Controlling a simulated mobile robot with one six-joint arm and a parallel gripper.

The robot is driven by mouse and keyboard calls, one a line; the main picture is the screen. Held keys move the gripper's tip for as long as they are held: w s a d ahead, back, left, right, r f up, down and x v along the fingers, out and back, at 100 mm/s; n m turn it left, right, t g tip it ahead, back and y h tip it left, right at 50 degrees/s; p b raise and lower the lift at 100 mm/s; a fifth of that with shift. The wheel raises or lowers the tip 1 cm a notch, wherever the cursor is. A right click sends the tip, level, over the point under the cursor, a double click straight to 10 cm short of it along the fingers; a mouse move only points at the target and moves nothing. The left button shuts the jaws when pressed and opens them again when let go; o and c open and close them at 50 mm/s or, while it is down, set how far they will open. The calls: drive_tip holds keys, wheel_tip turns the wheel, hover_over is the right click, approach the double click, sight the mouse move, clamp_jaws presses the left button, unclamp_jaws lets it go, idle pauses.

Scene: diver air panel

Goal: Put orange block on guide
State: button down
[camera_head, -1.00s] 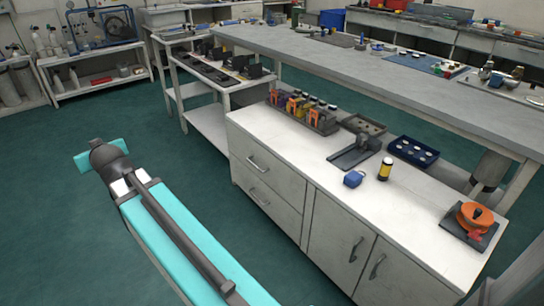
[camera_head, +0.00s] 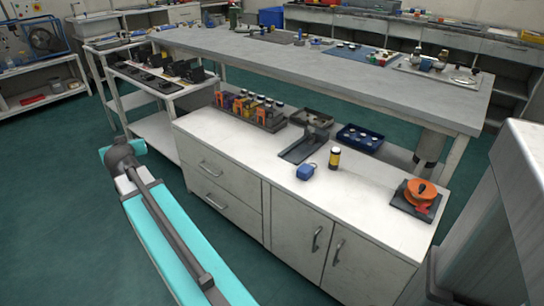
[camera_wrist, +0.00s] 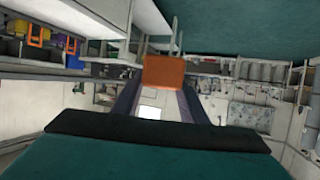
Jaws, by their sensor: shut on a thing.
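My gripper (camera_wrist: 163,88) shows in the wrist view, shut on an orange block (camera_wrist: 164,71) held at its fingertips. The head view shows my arm at the left, but the gripper and block do not show there. I cannot tell for sure which thing is the guide. A dark flat fixture (camera_head: 303,146) with a raised part stands on the white cabinet top. Dark fixtures (camera_head: 160,75) also stand on the side table at the back left.
The white cabinet (camera_head: 240,141) carries a rack of coloured blocks (camera_head: 250,110), a blue padlock-like piece (camera_head: 306,172), a yellow-black cylinder (camera_head: 334,158), a blue tray (camera_head: 360,138) and an orange reel (camera_head: 419,190). A tall grey-white body (camera_head: 510,200) stands at right. Floor at left is open.

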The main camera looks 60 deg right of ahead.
drive_tip(key=s+d+f+m+g+h, duration=0.1)
drive_tip(key=s+d+m+g+h, duration=0.1)
drive_tip(key=s+d, duration=0.55)
drive_tip(key=s+d+f+m+g+h, duration=0.1)
drive_tip(key=s+d+m+g, duration=0.3)
drive_tip(key=d, duration=0.6)
drive_tip(key=s+d+f+m+h, duration=0.1)
drive_tip(key=s+d+h, duration=0.1)
drive_tip(key=s+d, duration=0.6)
drive_tip(key=s+d+f+m+g, duration=0.1)
drive_tip(key=s+d+m+g, duration=0.2)
drive_tip(key=s+d, duration=0.6)
drive_tip(key=s+d+f+m+g, duration=0.1)
drive_tip(key=s+d+m+g, duration=0.2)
drive_tip(key=s+d, duration=0.6)
drive_tip(key=s+g, duration=0.2)
drive_tip(key=s, duration=0.5)
drive_tip(key=shift+f+b, duration=0.55)
drive_tip(key=shift+f, duration=2.6)
drive_tip(key=shift+f+b, duration=0.3)
drive_tip(key=shift+f, duration=1.55)
